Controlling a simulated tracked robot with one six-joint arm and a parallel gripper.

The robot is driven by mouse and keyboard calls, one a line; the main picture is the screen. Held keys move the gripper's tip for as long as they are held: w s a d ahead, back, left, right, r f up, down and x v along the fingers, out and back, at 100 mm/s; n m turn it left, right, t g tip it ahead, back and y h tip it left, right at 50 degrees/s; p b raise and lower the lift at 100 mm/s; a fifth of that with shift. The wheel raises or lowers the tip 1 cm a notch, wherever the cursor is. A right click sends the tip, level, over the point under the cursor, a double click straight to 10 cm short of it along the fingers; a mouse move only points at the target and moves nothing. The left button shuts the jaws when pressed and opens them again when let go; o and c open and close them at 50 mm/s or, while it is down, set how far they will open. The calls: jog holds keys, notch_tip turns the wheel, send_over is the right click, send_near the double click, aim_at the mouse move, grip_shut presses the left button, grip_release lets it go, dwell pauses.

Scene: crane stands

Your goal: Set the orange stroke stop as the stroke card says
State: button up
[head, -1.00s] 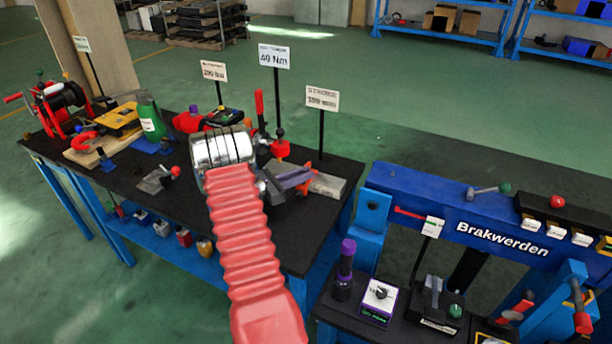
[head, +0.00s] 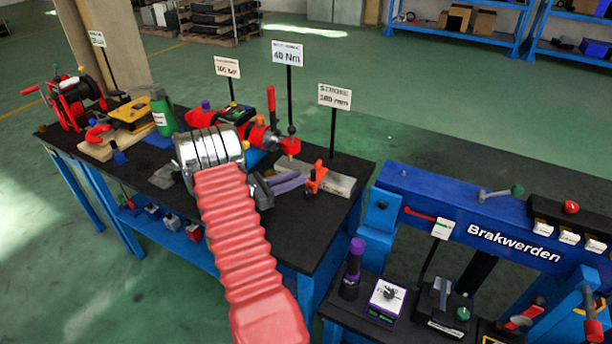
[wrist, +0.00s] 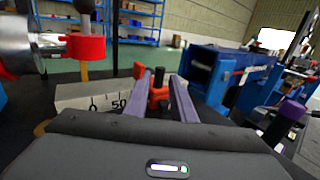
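The orange stroke stop (head: 316,178) sits on a grey scale bar (head: 341,184) at the right end of the black bench. In the wrist view the stop (wrist: 158,92) shows between and just beyond my two purple fingers. My gripper (head: 298,180) points at it from the left, fingers apart; the wrist view also shows the gripper (wrist: 161,77) open, with no clear contact. Marks 0 and 50 are readable on the bar (wrist: 100,92); the stop's exact reading is hidden. The stroke card (head: 334,97) stands behind on a post and seems to read 180 mm.
A red valve assembly (head: 290,146) and the 40 Nm card (head: 287,54) stand behind my gripper. A blue Brakwerden frame (head: 460,215) stands to the right. A green bottle (head: 162,112) and a red reel (head: 76,104) are at the left.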

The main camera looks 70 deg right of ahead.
jog(key=v, duration=0.6)
jog(key=shift+w+a, duration=0.25)
jog(key=shift+a, duration=0.05)
jog(key=shift+w+a+r, duration=0.1)
jog(key=shift+a+r, duration=0.15)
jog(key=shift+r, duration=0.1)
jog(key=a+r+m+t+y, duration=0.2)
jog(key=a+r, duration=0.2)
jog(key=a, duration=0.3)
jog(key=w+a+r+m+t+y, duration=0.1)
jog(key=a+r+m+t+y, duration=0.1)
jog(key=a+r, duration=0.35)
jog(key=a+r+m+t+y, duration=0.2)
jog(key=a+r, duration=0.1)
jog(key=a, duration=0.6)
jog(key=s+a+r+m+t+y, duration=0.2)
jog(key=a+r+t+y, duration=0.1)
jog(key=a, duration=1.2)
jog(key=s+a+r+m+t+y, duration=0.2)
jog(key=a+t+y, duration=0.3)
jog(key=a, duration=1.1)
jog(key=s+r+t, duration=0.1)
jog(key=t, duration=0.2)
jog(key=shift+a+r, duration=0.2)
jog(key=shift+a, duration=0.1)
